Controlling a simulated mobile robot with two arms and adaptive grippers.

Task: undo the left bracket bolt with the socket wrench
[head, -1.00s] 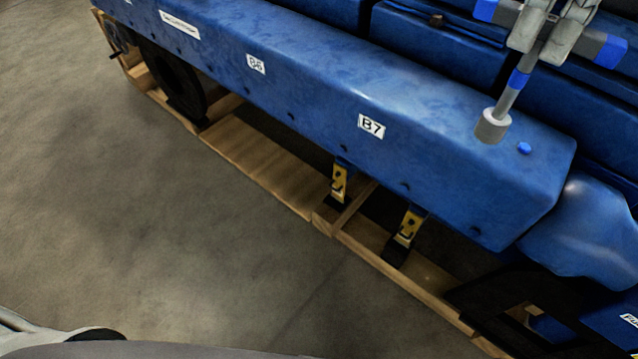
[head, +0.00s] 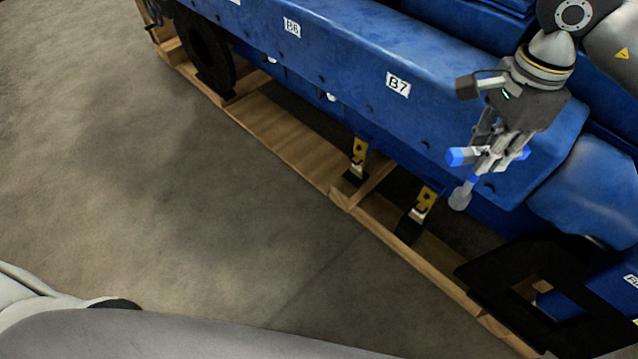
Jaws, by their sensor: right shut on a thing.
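My right gripper (head: 492,152) is shut on the socket wrench (head: 460,197), a T-shaped tool with blue handle ends and a grey socket. The socket points down and appears in front of the blue engine's side, up and right of the right yellow bracket (head: 426,199). It looks clear of both brackets, but its depth is hard to judge. The left yellow bracket (head: 358,151) stands below the B7 label, with a black foot on the wooden frame. The bolts on the brackets are too small to make out. My left gripper is not in view.
The blue engine block (head: 340,55) fills the upper right, resting on a wooden pallet frame (head: 280,140). The concrete floor (head: 180,190) at left is clear.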

